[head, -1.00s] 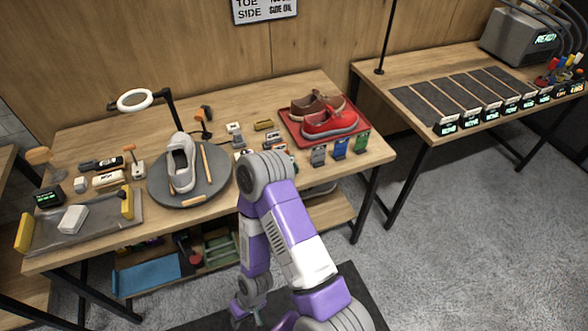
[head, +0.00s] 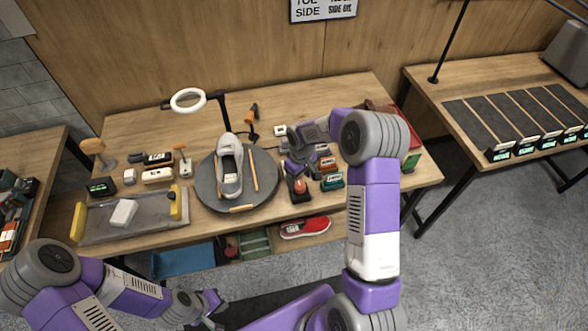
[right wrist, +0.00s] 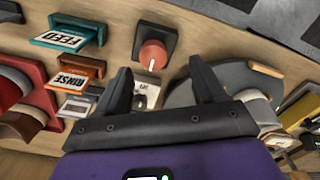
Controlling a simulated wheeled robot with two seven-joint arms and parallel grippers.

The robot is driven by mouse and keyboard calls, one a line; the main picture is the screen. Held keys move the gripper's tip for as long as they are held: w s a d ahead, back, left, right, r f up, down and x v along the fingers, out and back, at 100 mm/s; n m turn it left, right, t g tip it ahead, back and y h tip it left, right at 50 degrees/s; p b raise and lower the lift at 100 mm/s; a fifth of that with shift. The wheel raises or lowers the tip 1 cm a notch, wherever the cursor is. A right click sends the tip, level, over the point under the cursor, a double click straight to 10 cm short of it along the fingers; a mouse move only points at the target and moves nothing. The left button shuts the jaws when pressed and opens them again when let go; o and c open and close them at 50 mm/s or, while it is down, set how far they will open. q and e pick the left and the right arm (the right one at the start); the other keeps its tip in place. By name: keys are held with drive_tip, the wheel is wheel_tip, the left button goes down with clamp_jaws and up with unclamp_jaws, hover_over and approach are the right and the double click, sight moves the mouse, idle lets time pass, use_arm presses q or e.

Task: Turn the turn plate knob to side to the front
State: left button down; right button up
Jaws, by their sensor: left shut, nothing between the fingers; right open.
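The turn plate (head: 205,188) is a grey round disc on the table, bearing a grey-white sneaker (head: 229,170). The red knob (head: 300,188) stands on a dark square base right of the plate. In the right wrist view the knob (right wrist: 153,53) shows a white line pointing down the picture. My right gripper (head: 293,165) is open and empty, just by the knob. Its fingers in the right wrist view (right wrist: 162,72) are short of the knob, apparently not touching it. My left gripper (head: 212,300) is shut and empty, low in front of the table.
FEED (right wrist: 65,40) and RINSE (right wrist: 75,75) labelled blocks stand beside the knob. A ring lamp (head: 188,99) rises behind the plate. A grey tray (head: 150,222) with a white block lies at the left. My right arm hides much of the red tray's area.

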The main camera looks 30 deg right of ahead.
sight(300, 185)
drive_tip(key=shift+w+d+f, duration=0.2)
drive_tip(key=shift+w+d, duration=0.05)
drive_tip(key=shift+w, duration=0.2)
drive_tip(key=shift+w+d+f, duration=0.15)
drive_tip(key=shift+w+d, duration=0.05)
drive_tip(key=shift+w, duration=0.2)
drive_tip(key=f, duration=0.6)
drive_tip(key=shift+s, duration=0.3)
use_arm(q)
drive_tip(key=shift+w+r, duration=0.15)
drive_tip(key=shift+w, duration=0.2)
use_arm(e)
drive_tip(key=c, duration=1.1)
drive_tip(key=shift+o, duration=0.2)
use_arm(q)
drive_tip(key=shift+f, duration=0.2)
